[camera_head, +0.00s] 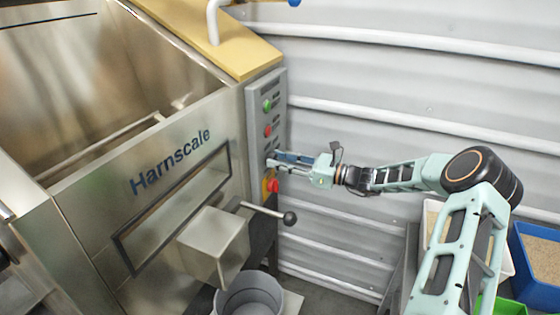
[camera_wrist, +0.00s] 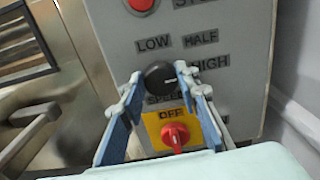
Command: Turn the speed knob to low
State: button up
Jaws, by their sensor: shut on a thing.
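The speed knob (camera_wrist: 158,75) is round and black, on the grey control panel (camera_wrist: 250,50). Its white pointer line points right, toward the HIGH side. LOW is printed at its upper left, HALF above right and HIGH at right. My gripper (camera_wrist: 160,76) has its blue fingers on both sides of the knob and is shut on it. In the head view my gripper (camera_head: 272,159) reaches the panel from the right, and its fingers hide the knob there.
A red OFF switch (camera_wrist: 175,134) on a yellow plate sits just below the knob, between the fingers. A red button (camera_wrist: 140,4) is above. In the head view, a lever with a black ball (camera_head: 290,218) sticks out below the panel, over a grey bucket (camera_head: 248,298).

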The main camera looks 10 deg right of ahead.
jog(key=n+b, duration=0.4)
jog(key=n, duration=0.1)
jog(key=n+b, duration=0.4)
jog(key=n, duration=0.2)
jog(key=n+b, duration=0.4)
jog(key=n, duration=0.2)
jog(key=shift+s+a+f, duration=0.15)
jog(key=shift+f, duration=0.1)
jog(key=shift+n, duration=0.4)
jog(key=o, duration=1.2)
jog(key=shift+c, duration=0.2)
jog(key=v, duration=1.2)
